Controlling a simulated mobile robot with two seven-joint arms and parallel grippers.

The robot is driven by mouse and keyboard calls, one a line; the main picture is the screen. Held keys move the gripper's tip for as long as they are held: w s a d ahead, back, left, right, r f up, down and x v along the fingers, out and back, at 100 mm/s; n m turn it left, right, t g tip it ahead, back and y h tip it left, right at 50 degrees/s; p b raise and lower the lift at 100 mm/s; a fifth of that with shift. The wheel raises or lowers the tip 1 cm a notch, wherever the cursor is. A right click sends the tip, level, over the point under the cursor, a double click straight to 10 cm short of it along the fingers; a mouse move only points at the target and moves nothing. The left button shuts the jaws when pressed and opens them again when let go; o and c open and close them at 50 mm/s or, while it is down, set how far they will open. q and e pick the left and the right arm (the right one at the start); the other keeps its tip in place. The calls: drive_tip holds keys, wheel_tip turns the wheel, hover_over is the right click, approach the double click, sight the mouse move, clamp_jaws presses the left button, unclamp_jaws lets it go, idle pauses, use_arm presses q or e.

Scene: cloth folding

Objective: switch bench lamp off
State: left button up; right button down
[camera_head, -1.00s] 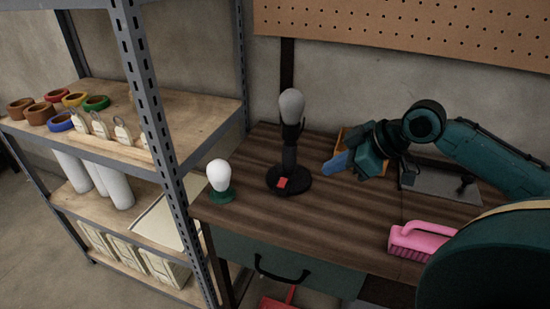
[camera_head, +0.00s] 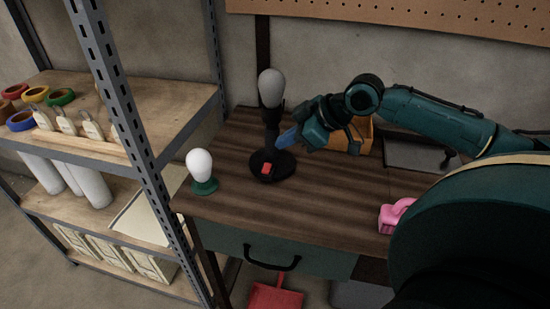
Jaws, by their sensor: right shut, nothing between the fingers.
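The bench lamp (camera_head: 271,120) stands upright on the wooden workbench (camera_head: 300,205), with a black round base, a black stem and a grey, unlit-looking bulb on top. A red square button (camera_head: 267,168) sits on the front of its base. My right gripper (camera_head: 285,139) is shut and empty, its blue fingertips just right of the lamp's stem, above the base. I cannot tell whether the tips touch the stem. My left gripper is out of view.
A white bulb on a green base (camera_head: 200,167) stands at the bench's left edge. A pink brush (camera_head: 394,214) lies at the right, partly hidden by my arm. An orange box (camera_head: 362,135) is behind my gripper. A metal shelf (camera_head: 140,140) stands left; the bench front is clear.

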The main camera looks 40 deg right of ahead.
sight(267, 168)
drive_tip(key=x, duration=0.4)
drive_tip(key=shift+w+a+r, duration=0.1)
drive_tip(key=shift+a, duration=0.05)
wheel_tip(267, 168, down, 3)
drive_tip(key=shift+r, duration=0.15)
drive_tip(key=shift+d+f, duration=0.3)
drive_tip(key=shift+f, duration=0.4)
drive_tip(key=shift+w, duration=0.1)
